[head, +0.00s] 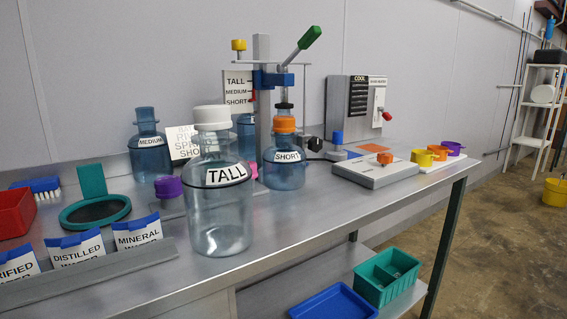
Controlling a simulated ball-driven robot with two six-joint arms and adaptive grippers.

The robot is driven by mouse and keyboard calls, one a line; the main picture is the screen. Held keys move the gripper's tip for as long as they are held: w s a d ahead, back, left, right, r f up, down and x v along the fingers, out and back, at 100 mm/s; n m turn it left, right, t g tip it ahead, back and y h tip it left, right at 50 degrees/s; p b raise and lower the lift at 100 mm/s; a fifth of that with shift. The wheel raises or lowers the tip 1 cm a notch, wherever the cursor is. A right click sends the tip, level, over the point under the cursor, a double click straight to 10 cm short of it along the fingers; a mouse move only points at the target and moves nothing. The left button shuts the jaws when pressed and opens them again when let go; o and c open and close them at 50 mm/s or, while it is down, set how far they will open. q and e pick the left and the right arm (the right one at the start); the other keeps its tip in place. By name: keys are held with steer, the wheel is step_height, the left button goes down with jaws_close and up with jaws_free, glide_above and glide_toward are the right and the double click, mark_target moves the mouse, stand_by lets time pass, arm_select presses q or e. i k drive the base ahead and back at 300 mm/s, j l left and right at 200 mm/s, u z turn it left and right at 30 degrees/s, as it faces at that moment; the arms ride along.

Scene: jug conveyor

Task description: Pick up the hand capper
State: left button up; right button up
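I cannot tell for sure which thing is the hand capper. A small tool with a blue top and grey lower part (337,146) stands at the back of the bench, with a dark cord beside it; it may be the capper. A bench press with a green-handled lever (308,40) stands left of it, behind an orange-capped jug labelled SHORT (285,172). A large clear jug labelled TALL (220,216) with a white cap stands in front and partly hides the press area. Neither of my grippers is in view.
The metal bench (330,222) has free room at its front right. A grey plate device (374,172) and coloured cups (438,153) stand right. A MEDIUM jug (149,155), teal ring stand (95,211) and labelled pouches (76,248) stand left. Bins (388,276) sit below.

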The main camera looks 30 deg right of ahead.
mark_target(337, 154)
steer(key=z, duration=1.25)
